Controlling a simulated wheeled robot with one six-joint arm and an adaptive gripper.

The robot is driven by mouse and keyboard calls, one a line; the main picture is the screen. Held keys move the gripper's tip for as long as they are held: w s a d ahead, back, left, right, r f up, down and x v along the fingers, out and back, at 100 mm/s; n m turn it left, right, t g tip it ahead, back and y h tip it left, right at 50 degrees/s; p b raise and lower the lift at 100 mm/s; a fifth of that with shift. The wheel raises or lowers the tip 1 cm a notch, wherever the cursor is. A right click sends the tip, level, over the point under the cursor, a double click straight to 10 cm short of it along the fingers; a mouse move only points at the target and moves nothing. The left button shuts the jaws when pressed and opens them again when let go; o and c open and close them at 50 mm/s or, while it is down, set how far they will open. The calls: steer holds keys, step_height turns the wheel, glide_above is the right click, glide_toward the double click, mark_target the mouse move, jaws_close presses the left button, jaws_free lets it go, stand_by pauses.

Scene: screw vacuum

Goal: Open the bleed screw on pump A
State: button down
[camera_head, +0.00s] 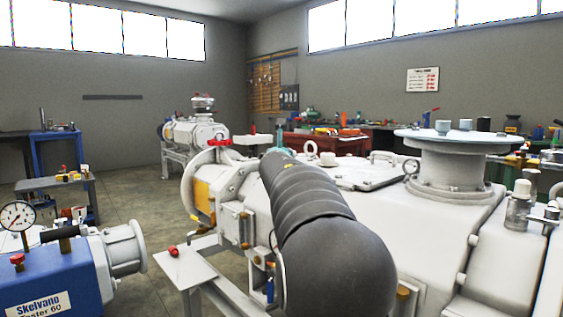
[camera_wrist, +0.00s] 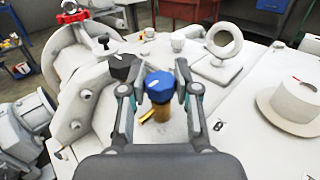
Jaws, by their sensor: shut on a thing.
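In the wrist view a blue knob (camera_wrist: 159,87) with a brass spout below it stands on the white pump housing (camera_wrist: 235,140). My gripper (camera_wrist: 161,78) reaches over it, with one finger on each side, shut on the blue knob. A black knob (camera_wrist: 121,67) stands just left of my left finger. A small dark mark on the housing, right of the fingers, is too small to read. In the head view my dark arm crosses the pump and hides most of my gripper; only a bit of teal finger (camera_head: 280,142) shows beyond it.
A white lifting ring (camera_wrist: 223,41) stands close behind and right of the knob. A round flanged port (camera_wrist: 298,106) is farther right. In the head view a blue tester (camera_head: 60,280) with a gauge stands at left, and a wide flange (camera_head: 458,143) rises at right.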

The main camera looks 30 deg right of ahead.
stand_by(0.5)
steer(key=c, duration=0.8)
jaws_free()
steer(key=v, duration=1.2)
steer(key=shift+s+d, duration=0.1)
steer(key=shift+d, duration=0.05)
